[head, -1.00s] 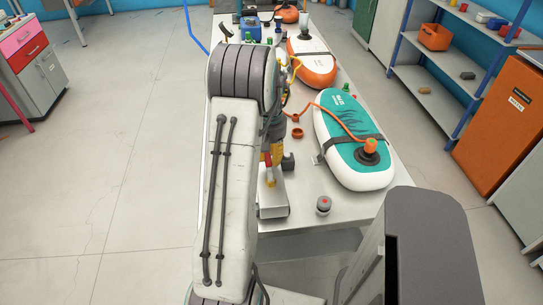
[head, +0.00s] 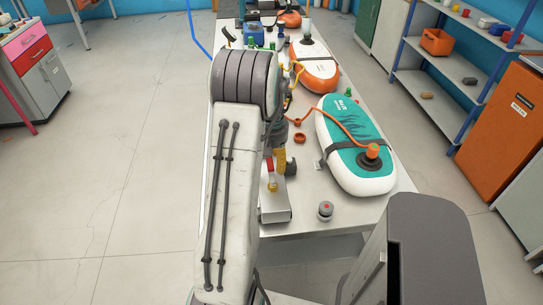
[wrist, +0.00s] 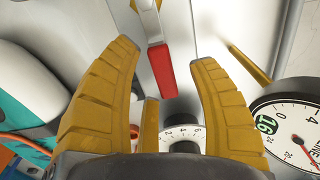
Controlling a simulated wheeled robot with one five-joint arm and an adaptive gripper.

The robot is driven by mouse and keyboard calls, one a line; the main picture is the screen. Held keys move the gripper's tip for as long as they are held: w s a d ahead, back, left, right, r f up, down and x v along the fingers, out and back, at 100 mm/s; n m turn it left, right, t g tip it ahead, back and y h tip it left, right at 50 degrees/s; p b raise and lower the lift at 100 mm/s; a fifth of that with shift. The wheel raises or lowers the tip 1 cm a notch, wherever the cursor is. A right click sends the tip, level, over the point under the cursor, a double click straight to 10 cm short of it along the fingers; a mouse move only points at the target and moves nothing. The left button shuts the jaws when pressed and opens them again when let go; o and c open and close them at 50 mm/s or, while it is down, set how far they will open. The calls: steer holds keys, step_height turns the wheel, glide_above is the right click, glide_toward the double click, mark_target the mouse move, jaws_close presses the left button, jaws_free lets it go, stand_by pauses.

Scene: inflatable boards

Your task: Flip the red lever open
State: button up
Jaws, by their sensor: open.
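The red lever (wrist: 162,70) hangs from a metal pivot in the upper middle of the wrist view. It lies between my gripper's yellow fingers (wrist: 163,52), which are spread apart with visible gaps on both sides. In the head view my gripper (head: 284,162) is over the near left part of the metal table, by a grey box-shaped unit (head: 275,209). A small red part, probably the lever (head: 270,164), shows beside it there. My arm hides some of this area.
A white numbered dial (wrist: 182,132) and a round gauge (wrist: 302,135) sit close to the fingers. A teal and white board (head: 345,110) lies to the right on the table. A grey knob with a red top (head: 326,210) stands near the front edge.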

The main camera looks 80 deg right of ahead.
mark_target(272, 162)
step_height(272, 162, up, 12)
stand_by(0.6)
stand_by(0.8)
